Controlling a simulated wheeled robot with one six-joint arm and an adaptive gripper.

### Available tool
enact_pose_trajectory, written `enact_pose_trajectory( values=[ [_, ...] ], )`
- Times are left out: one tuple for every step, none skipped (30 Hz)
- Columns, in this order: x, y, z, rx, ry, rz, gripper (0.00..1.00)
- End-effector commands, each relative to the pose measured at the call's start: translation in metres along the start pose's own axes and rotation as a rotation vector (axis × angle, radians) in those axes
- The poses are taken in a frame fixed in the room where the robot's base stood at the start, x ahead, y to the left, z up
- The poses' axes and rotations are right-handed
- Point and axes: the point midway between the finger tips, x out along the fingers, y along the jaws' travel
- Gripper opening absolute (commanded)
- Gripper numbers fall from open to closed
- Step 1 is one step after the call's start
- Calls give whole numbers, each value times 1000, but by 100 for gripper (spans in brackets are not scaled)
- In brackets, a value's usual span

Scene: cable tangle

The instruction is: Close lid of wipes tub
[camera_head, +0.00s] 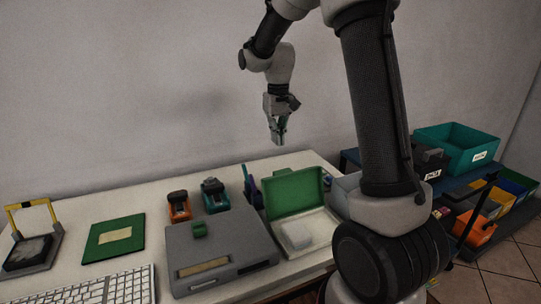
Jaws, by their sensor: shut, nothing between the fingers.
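The wipes tub (322,226) is a shallow white box at the right end of the white table. Its green lid (297,190) stands open, tilted up along the back edge. A white block, which looks like the wipes (296,235), sits inside. My gripper (279,141) points down in the air, above and behind the lid in the picture, apart from it. Its fingers are shut and hold nothing. My arm covers the area just right of the tub.
Left of the tub is a grey box (215,248) with a green knob. Behind it stand an orange device (179,206) and a teal device (214,195). A green board (113,238), keyboard (105,290) and yellow-handled item (32,235) lie left. Bins (457,148) stand right.

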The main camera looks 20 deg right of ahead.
Motion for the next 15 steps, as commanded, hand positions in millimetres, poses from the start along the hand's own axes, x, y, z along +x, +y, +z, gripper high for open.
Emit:
enact_pose_trajectory(
  values=[
    [6, 0, 1, 1, -4, 0, 0],
    [11, 0, 1, 1, -4, 0, 0],
    [17, 0, 1, 1, -5, 0, 0],
    [23, 0, 2, 1, -5, 0, 0],
    [29, 0, 2, 1, -6, 0, 0],
    [37, 0, 2, 0, -6, 0, 0],
    [44, 0, 2, 0, -7, 0, 0],
    [51, 0, 2, 0, -6, 0, 0],
    [60, 0, 2, 0, -7, 0, 0],
    [66, 0, 2, 0, -7, 0, 0],
    [73, 0, 2, 0, -6, 0, 0],
    [81, 0, 2, 0, -7, 0, 0],
    [88, 0, 2, 0, -6, 0, 0],
    [93, 0, 2, 0, -7, 0, 0],
    [97, 0, 4, 0, -3, 0, 0]
  ],
)
